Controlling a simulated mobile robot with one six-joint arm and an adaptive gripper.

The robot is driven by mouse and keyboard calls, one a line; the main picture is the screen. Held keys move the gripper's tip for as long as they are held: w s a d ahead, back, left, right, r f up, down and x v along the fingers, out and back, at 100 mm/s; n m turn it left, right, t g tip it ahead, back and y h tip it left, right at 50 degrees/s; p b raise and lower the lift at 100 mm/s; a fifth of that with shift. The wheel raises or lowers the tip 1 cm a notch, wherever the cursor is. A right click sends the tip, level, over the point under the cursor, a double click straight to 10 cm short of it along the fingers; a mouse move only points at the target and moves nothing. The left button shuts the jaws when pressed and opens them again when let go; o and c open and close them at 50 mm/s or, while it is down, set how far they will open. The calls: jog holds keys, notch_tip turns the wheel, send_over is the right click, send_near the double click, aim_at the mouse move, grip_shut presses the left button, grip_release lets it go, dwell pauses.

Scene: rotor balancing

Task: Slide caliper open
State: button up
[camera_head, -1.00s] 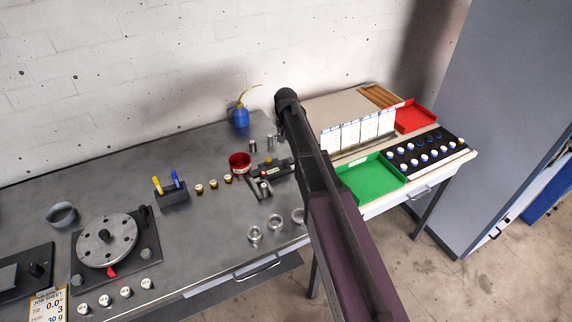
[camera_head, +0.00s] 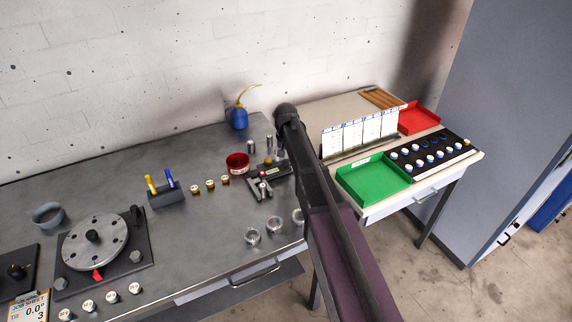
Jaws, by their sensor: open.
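What looks like the caliper (camera_head: 262,174) lies on the grey bench, left of my arm. It is a small dark bar with a little red on it, and short grey jaws point toward the bench's front edge. Its right end runs close to my arm in the picture. It is too small to tell how far its jaws are apart. My dark arm reaches in from the lower right and its far joint stands over the bench beside the caliper. My gripper is hidden behind the arm, so its contact with the caliper cannot be seen.
A red bowl (camera_head: 237,163) and two metal cylinders stand behind the caliper. Glass-like rings (camera_head: 252,236) lie in front. A blue oil can (camera_head: 238,117) is at the wall. A rotor disc (camera_head: 96,242) is at left. A green tray (camera_head: 374,179) stands right of my arm.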

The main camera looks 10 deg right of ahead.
jog(key=shift+f+b, duration=0.3)
jog(key=shift+f, duration=0.2)
